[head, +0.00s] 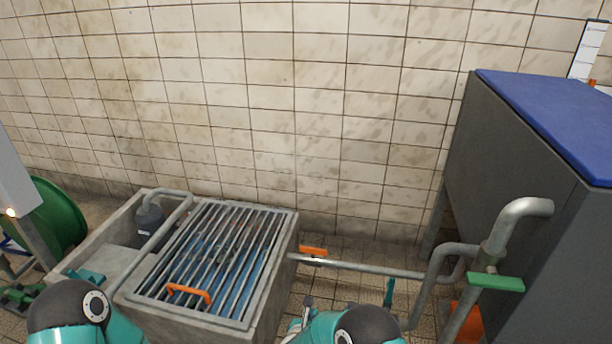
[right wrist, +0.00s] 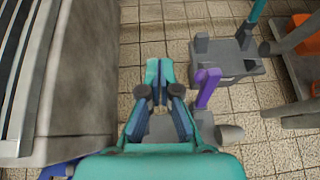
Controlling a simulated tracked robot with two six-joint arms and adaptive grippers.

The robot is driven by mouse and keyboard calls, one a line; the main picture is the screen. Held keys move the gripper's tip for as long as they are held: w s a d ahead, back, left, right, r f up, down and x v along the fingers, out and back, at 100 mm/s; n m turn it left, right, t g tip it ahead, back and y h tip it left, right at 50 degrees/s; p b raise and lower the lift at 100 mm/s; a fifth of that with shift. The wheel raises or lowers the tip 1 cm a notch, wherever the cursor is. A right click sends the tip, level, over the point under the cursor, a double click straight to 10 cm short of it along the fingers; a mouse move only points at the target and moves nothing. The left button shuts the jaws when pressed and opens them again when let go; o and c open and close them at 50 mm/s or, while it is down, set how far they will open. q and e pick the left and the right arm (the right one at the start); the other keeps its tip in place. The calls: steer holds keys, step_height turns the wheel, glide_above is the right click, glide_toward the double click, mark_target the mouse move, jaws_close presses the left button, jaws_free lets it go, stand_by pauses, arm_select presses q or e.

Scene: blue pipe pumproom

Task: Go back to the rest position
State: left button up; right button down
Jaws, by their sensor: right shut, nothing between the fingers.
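In the right wrist view my right gripper (right wrist: 159,76) points down over the tiled floor, its teal and blue fingers shut with nothing between them. In the head view my teal right arm shows at the bottom, right of centre, and hides most of the gripper. My left arm shows at the bottom left.
A concrete basin (head: 280,262) with a metal grate (head: 232,225) and an orange handle (head: 189,291) stands left of my right arm. A pipe (head: 370,269) runs right to a green lever (head: 496,282). A grey cabinet with a blue top (head: 560,115) stands right. A purple handle (right wrist: 207,87) is close right of the gripper.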

steer(key=d+m+g+h, duration=0.1)
steer(key=d+m, duration=0.1)
steer(key=d, duration=1.1)
steer(key=s+d+f+n+g+y, duration=0.1)
steer(key=s+d+f+n+g, duration=0.1)
steer(key=s+d+n, duration=0.35)
steer(key=s+a+f+n+g+y, duration=0.1)
steer(key=s+a+n+g+y, duration=0.3)
steer(key=s+n, duration=1.1)
steer(key=s+a+f+n+g+y, duration=0.1)
steer(key=s+a+n+g+y, duration=0.25)
steer(key=s+n, duration=1.2)
arm_select(q)
step_height(320, 180, up, 33)
steer(key=p, duration=3.3)
steer(key=shift+s+d, duration=0.15)
steer(key=shift+s, duration=0.2)
arm_select(e)
step_height(320, 180, up, 33)
steer(key=w+n, duration=0.2)
steer(key=shift+w+r+n, duration=0.2)
steer(key=shift+w+n, duration=0.2)
